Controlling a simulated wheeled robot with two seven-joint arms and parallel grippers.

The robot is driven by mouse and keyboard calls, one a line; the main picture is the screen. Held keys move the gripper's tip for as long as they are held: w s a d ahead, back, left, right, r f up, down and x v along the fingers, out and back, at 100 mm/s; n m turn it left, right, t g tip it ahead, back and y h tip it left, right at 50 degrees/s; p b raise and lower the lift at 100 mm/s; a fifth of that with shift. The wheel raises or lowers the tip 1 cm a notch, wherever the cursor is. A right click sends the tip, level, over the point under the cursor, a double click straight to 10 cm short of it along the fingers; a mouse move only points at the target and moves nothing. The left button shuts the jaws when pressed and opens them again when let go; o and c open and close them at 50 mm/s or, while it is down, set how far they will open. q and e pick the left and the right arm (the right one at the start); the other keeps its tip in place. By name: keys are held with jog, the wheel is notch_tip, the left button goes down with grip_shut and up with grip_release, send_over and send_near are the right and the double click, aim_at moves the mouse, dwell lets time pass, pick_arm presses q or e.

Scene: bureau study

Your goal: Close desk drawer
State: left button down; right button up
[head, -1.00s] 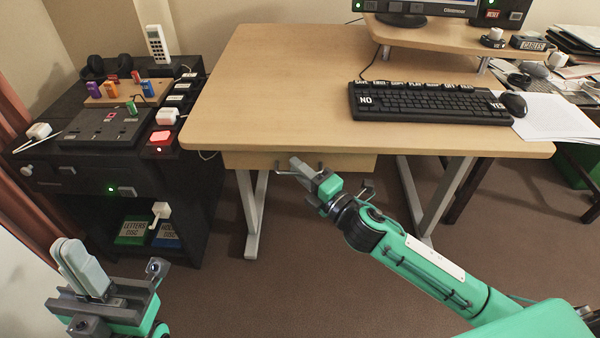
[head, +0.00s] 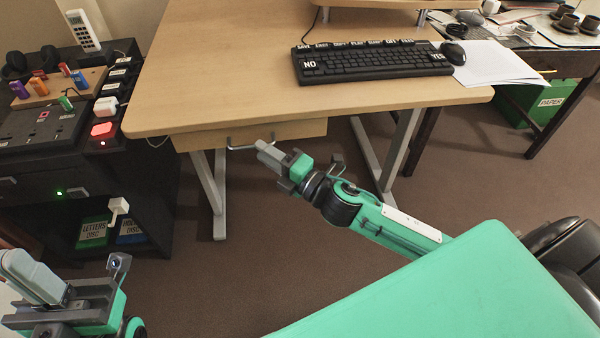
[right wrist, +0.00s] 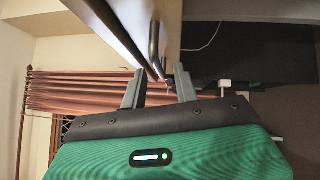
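The desk drawer (head: 300,130) is a light wood front under the desk top (head: 215,70), with a dark bar handle (head: 240,147). How far it stands out is hard to tell. My right gripper (head: 265,148) is at the right part of the handle in the head view. In the right wrist view my right gripper (right wrist: 158,90) has its two fingers apart, with the handle (right wrist: 155,45) ahead between their lines and nothing held. Contact cannot be told. My left gripper (head: 35,280) is at the lower left, away from the desk; its finger gap is unclear.
A black cabinet (head: 30,165) with switches stands left of the desk. A keyboard (head: 365,60) and mouse (head: 453,52) lie on the desk. Desk legs (head: 212,190) stand below. A black chair (head: 565,255) is at the right. The floor in front is clear.

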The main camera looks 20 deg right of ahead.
jog(key=v, duration=0.9)
jog(key=shift+s, duration=0.25)
jog(key=shift+d, duration=0.1)
